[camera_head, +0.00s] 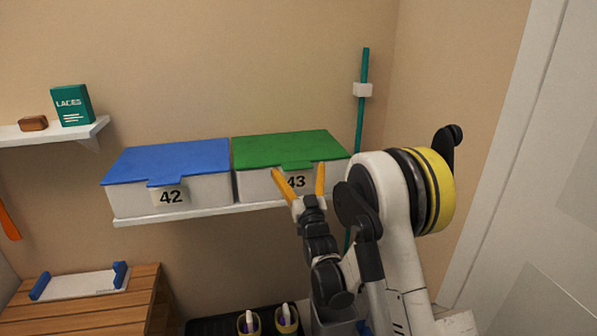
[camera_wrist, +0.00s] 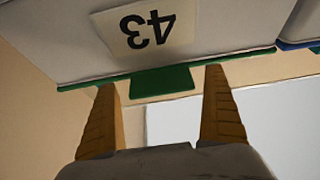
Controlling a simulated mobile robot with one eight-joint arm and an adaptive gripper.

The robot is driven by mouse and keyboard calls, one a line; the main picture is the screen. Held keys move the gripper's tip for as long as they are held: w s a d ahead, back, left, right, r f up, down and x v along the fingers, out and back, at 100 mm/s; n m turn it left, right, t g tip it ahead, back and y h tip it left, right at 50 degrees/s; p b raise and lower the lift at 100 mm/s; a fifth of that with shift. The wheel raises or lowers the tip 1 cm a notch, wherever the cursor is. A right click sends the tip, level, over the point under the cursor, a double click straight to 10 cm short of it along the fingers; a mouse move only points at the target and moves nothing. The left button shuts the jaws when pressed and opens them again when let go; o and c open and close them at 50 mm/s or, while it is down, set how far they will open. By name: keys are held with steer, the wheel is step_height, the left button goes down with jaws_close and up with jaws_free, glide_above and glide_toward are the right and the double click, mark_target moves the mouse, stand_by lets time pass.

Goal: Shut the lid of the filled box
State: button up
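The box numbered 43 (camera_head: 262,185) is pale grey. Its green lid (camera_head: 285,148) lies flat over the top, with no gap that I can see. In the wrist view the number card (camera_wrist: 148,28) is upside down and the lid's front tab (camera_wrist: 162,82) shows. The box numbered 42 (camera_head: 135,200) stands to its left, its blue lid (camera_head: 168,160) also lying down over it. The contents of both boxes are hidden. My gripper (camera_head: 298,171) is open and empty at the front of box 43. Its orange fingers (camera_wrist: 160,80) are spread to either side of the green tab; contact is unclear.
Both boxes stand on a white wall shelf (camera_head: 180,216). A teal pole (camera_head: 362,110) stands to the right. A smaller shelf (camera_head: 88,130) at left holds a teal laces box (camera_head: 72,106) and a brown block (camera_head: 33,123). A wooden slatted bench (camera_head: 85,312) is below left.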

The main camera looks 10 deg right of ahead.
steer(key=shift+s+r, duration=0.1)
steer(key=shift+r, duration=0.1)
step_height(320, 180, up, 10)
steer(key=shift+f, duration=0.1)
stand_by(0.3)
steer(key=shift+s, duration=0.2)
steer(key=s+f+g, duration=0.5)
steer(key=s, duration=0.8)
steer(key=s+f+g, duration=0.5)
steer(key=s, duration=0.9)
steer(key=s+f+g, duration=0.5)
steer(key=s+f, duration=0.1)
steer(key=s, duration=0.7)
steer(key=shift+s, duration=0.4)
